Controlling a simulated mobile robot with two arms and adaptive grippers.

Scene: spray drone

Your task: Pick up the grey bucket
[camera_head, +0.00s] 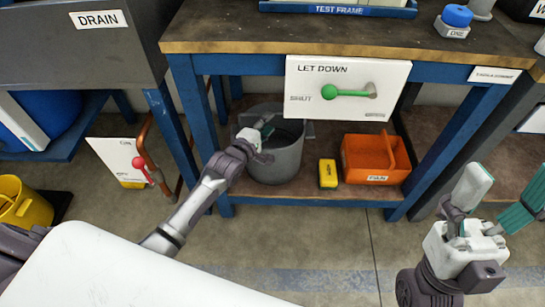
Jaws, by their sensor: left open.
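The grey bucket (282,163) stands upright on the lower shelf of the blue-framed bench, towards its left side. My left gripper (266,127) is open at the bucket's left front rim, with its fingers over or beside the rim. I cannot tell whether they touch it. The gripper hides part of the rim and the bucket's inside. My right gripper (498,197) is at the lower right, away from the bucket, with its fingers spread apart and nothing between them.
A yellow block (328,173) and an orange carrier (376,160) stand right of the bucket on the shelf (300,190). A white "LET DOWN" panel (345,87) with a green handle hangs above. The bench's blue left leg (195,110) is close to my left arm.

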